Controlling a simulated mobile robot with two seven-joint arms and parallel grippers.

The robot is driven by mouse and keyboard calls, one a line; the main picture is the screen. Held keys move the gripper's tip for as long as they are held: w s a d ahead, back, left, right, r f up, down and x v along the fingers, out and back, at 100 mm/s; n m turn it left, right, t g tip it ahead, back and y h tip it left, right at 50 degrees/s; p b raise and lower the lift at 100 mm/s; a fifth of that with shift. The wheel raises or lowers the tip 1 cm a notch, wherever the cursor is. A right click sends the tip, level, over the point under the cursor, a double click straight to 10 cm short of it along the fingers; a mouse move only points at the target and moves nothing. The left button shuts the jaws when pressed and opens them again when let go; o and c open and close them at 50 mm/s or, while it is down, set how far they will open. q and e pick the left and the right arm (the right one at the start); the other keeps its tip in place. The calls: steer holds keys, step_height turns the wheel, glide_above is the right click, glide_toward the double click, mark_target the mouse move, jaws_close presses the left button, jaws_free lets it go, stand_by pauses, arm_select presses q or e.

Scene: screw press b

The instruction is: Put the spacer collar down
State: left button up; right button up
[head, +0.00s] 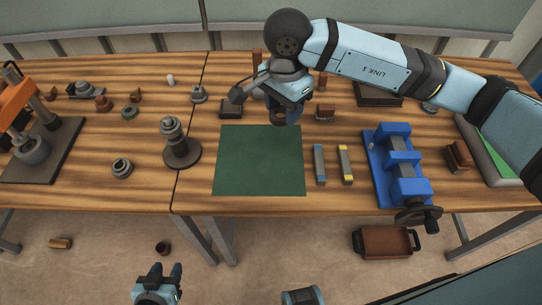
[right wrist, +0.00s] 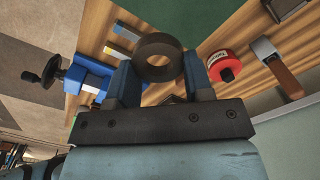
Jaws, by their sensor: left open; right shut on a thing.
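The spacer collar, a dark ring (right wrist: 158,74), sits between the two fingers of my right gripper (head: 281,112), which is shut on it. In the head view the collar (head: 279,119) hangs below the gripper, over the back edge of the green mat (head: 258,165). It appears to be above the table, but its exact height is hard to tell. The mat is bare. My left gripper (head: 158,273) is open and empty, low in the head view in front of the table. The blue screw device with a crank (head: 396,150) stands to the right.
Two small bars, one blue-grey (head: 319,163) and one yellow-ended (head: 345,161), lie right of the mat. A stepped dark post (head: 179,146) stands to its left. Small blocks sit behind it. A red round object (right wrist: 223,66) shows near the collar in the right wrist view.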

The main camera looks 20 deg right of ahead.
steer(key=p, duration=0.1)
glide_above(280, 167)
step_height(280, 167, down, 15)
steer(key=shift+r, duration=0.1)
step_height(280, 167, down, 5)
steer(key=shift+r, duration=0.1)
steer(key=shift+f, duration=0.3)
steer(key=o, duration=1)
steer(key=shift+r, duration=0.1)
steer(key=shift+r, duration=0.1)
